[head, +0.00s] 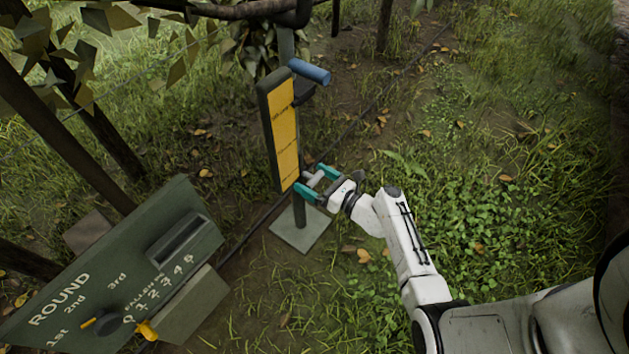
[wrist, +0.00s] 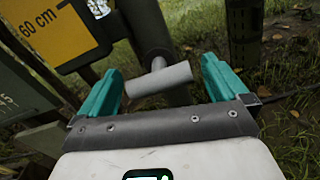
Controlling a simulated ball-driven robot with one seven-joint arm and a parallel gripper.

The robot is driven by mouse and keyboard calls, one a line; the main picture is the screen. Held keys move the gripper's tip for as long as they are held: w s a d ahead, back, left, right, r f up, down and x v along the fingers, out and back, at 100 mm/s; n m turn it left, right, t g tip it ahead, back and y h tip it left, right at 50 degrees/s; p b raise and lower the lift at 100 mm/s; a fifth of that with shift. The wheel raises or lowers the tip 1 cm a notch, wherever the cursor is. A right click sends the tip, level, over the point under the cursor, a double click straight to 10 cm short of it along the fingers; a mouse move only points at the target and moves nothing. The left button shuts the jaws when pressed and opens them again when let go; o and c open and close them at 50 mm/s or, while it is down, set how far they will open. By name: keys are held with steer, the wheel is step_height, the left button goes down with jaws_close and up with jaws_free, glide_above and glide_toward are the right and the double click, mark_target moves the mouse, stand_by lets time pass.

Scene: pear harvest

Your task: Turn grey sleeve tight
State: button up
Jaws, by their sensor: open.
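A light grey sleeve (head: 315,179), a short cylinder on a thin stem, sticks out from the post by the lower end of the yellow gauge board. In the wrist view the sleeve (wrist: 160,79) lies crosswise between the two teal fingers, a little tilted. My gripper (head: 308,180) is open around it, with one finger on each side. I cannot tell how tight the sleeve is.
The yellow gauge board (head: 284,135) stands upright in a dark frame, with a blue cylinder (head: 309,71) at its top. The post stands on a pale base plate (head: 300,231). A green panel (head: 120,262) with dials fills the lower left. Grass at right is open.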

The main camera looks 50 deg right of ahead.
steer(key=shift+w, duration=0.1)
steer(key=c, duration=0.7)
steer(key=shift+n, duration=0.3)
steer(key=n+b, duration=0.2)
steer(key=n, duration=0.2)
steer(key=shift+f+n, duration=0.1)
steer(key=shift+n, duration=0.2)
steer(key=n+b, duration=0.2)
steer(key=n, duration=0.2)
steer(key=n+b, duration=0.3)
steer(key=n, duration=0.2)
steer(key=shift+n, duration=0.3)
steer(key=shift+n+b, duration=1.05)
steer(key=shift+n, duration=0.45)
